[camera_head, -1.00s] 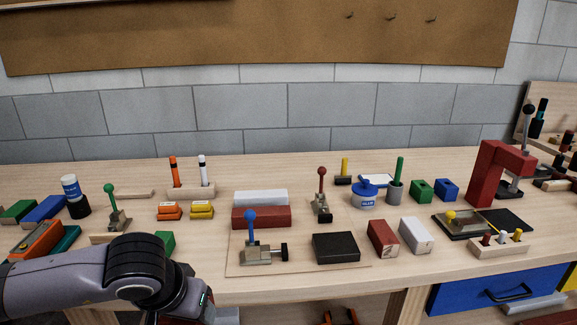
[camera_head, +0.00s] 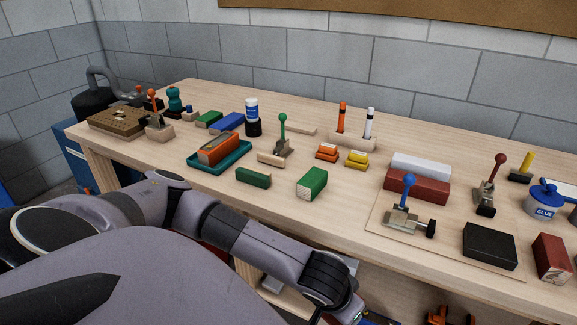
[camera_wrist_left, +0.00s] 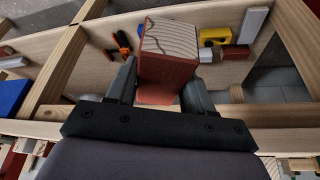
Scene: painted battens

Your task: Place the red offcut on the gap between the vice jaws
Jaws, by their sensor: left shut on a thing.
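In the left wrist view, my left gripper (camera_wrist_left: 162,82) is shut on the red offcut (camera_wrist_left: 167,70), a red block with a bare, cracked wood end face. It holds the block out in front of the bench, above the lower shelf. In the head view my left arm reaches along the bench front, and the gripper itself is cut off at the bottom edge. I cannot pick out vice jaws for certain. A grey metal fixture (camera_head: 402,218) with a blue knob and black screw handle stands on a thin board. My right gripper is not in view.
A long red batten (camera_head: 418,188) and a white one (camera_head: 421,164) lie behind the fixture. A black block (camera_head: 489,246) and another red block (camera_head: 552,258) sit to its right. A green block (camera_head: 312,183) and a teal tray (camera_head: 205,163) stand left.

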